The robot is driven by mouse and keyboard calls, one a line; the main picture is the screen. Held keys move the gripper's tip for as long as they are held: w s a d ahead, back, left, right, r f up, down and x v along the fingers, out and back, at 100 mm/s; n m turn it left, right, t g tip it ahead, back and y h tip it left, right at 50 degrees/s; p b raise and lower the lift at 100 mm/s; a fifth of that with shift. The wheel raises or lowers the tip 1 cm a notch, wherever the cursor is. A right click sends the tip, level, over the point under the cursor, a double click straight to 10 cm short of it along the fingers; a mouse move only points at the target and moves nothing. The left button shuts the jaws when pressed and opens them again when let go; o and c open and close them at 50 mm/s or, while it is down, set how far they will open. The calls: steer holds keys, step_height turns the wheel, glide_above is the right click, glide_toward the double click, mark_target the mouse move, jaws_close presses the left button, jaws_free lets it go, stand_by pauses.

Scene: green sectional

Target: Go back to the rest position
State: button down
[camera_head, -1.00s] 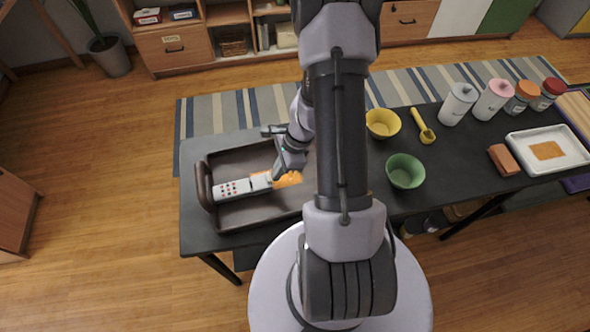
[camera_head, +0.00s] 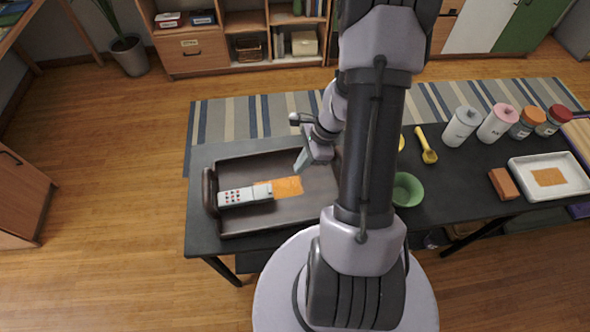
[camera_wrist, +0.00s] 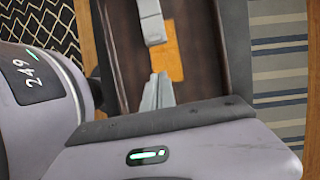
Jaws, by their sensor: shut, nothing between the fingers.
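My gripper (camera_head: 302,160) is above the right part of a dark brown tray (camera_head: 240,167) on the black table. It is shut and empty, and its fingers also show in the wrist view (camera_wrist: 157,92), over the tray (camera_wrist: 122,50). In the tray lies a white and grey object with red dots (camera_head: 237,196), like a remote or dispenser. It rests at the edge of a flat orange patch (camera_head: 288,187), which also shows in the wrist view (camera_wrist: 168,62). My arm hides part of the table's middle.
A green bowl (camera_head: 407,190), a yellow scoop (camera_head: 427,146), a brown block (camera_head: 503,184) and a white tray (camera_head: 533,188) are on the table (camera_head: 460,185). Several jars, including a pink-lidded one (camera_head: 497,123), stand at the back right. A striped rug (camera_head: 270,112) lies behind.

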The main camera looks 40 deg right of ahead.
steer(key=w+a+r+n+h+b, duration=0.1)
steer(key=w+a+r+n, duration=0.1)
steer(key=a+r+n, duration=0.45)
steer(key=w+a+r+n+b, duration=0.1)
steer(key=a+r+n, duration=0.15)
steer(key=r, duration=0.65)
steer(key=s+a+r+n+t+b, duration=0.2)
steer(key=s+a+r+n+t, duration=0.1)
steer(key=s+a+r+n, duration=0.7)
steer(key=a, duration=0.3)
steer(key=shift+s+r+t+h, duration=0.3)
steer(key=shift+s+r+h, duration=0.05)
steer(key=shift+h, duration=0.05)
